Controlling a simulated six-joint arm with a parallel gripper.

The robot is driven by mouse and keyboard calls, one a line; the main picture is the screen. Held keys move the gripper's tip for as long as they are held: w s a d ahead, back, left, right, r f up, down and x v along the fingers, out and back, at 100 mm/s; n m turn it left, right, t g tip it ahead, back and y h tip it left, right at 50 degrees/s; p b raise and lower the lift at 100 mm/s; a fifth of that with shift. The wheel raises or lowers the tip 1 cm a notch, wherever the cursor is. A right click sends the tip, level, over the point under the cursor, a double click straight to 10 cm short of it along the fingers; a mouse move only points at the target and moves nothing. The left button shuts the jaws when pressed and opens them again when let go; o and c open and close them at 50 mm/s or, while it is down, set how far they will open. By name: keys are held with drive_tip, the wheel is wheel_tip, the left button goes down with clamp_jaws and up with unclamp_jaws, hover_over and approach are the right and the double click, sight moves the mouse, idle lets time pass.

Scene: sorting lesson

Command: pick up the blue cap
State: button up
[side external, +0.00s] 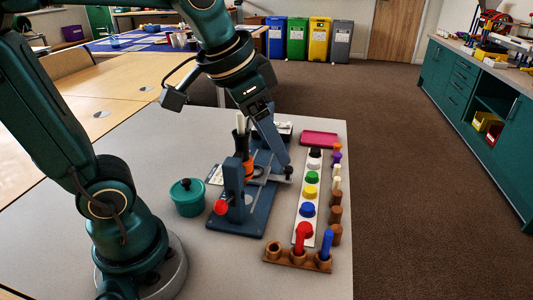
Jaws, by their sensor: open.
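The blue cap (308,210) sits on a long white strip (316,224), between a yellow cap (310,192) and a red cap (303,230). Green, white and black caps stand farther back on the same strip. My gripper (260,108) hangs above the blue fixture (236,220), behind and to the left of the blue cap and apart from it. It is open. Its fingertips are small and hard to make out against the fixture. A blue peg (326,244) stands in a wooden rack (283,260) in front.
A teal lidded pot (187,198) stands left of the fixture. A pink tray (319,138) lies at the back. Orange, purple, pale and brown pieces (335,215) line the strip's right side. The table's right edge is close beyond them.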

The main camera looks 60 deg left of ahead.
drive_tip(key=w+f+g, duration=0.2)
drive_tip(key=w+f, duration=0.1)
drive_tip(key=w, duration=0.3)
drive_tip(key=m+g, duration=0.1)
drive_tip(key=g, duration=0.2)
hover_over(308, 206)
wheel_tip(308, 206, down, 11)
drive_tip(key=shift+f, duration=2.65)
clamp_jaws()
